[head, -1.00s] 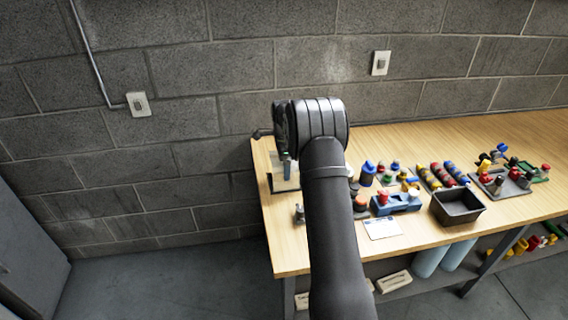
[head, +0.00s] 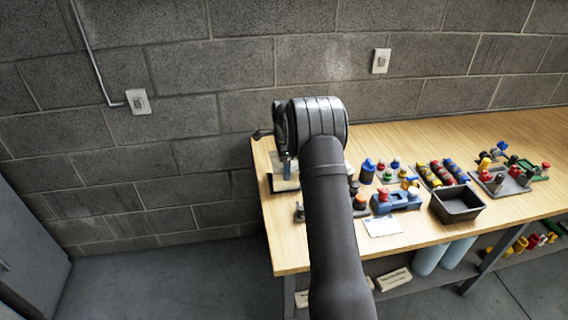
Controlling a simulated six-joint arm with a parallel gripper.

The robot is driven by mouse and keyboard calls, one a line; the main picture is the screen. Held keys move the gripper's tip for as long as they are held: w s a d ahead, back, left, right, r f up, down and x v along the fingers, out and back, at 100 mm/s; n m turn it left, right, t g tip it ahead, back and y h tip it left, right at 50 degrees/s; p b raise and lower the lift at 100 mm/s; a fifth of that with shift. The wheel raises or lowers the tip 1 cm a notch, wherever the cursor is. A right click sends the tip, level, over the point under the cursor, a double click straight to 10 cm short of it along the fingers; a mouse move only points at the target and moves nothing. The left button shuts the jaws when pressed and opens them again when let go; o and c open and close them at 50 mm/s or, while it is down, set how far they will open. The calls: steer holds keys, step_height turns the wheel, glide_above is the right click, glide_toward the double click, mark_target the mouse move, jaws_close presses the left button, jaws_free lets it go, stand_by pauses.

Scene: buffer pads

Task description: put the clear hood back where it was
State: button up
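My gripper (head: 286,158) hangs at the end of my arm over the left end of the wooden bench. It is small here and partly hidden by my wrist, so its fingers cannot be told open or shut. Just below it is a pale, see-through-looking shape (head: 281,172) on a dark pad (head: 284,187); this may be the clear hood, but its outline is unclear. I cannot tell whether the gripper touches it. My forearm covers part of the bench to the right of it.
Right of my arm stand a blue bottle (head: 367,171), a blue fixture (head: 400,201), a white card (head: 382,227), an empty black bin (head: 457,204) and racks of coloured parts. A small metal piece (head: 299,212) stands near the front left. The wall (head: 200,150) is close behind.

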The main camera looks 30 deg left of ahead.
steer(key=shift+f, duration=0.6)
steer(key=o, duration=0.9)
steer(key=shift+r, duration=0.1)
step_height(320, 180, up, 17)
steer(key=shift+r, duration=0.1)
step_height(320, 180, down, 17)
steer(key=shift+f, duration=0.2)
stand_by(0.5)
steer(key=shift+r, duration=0.1)
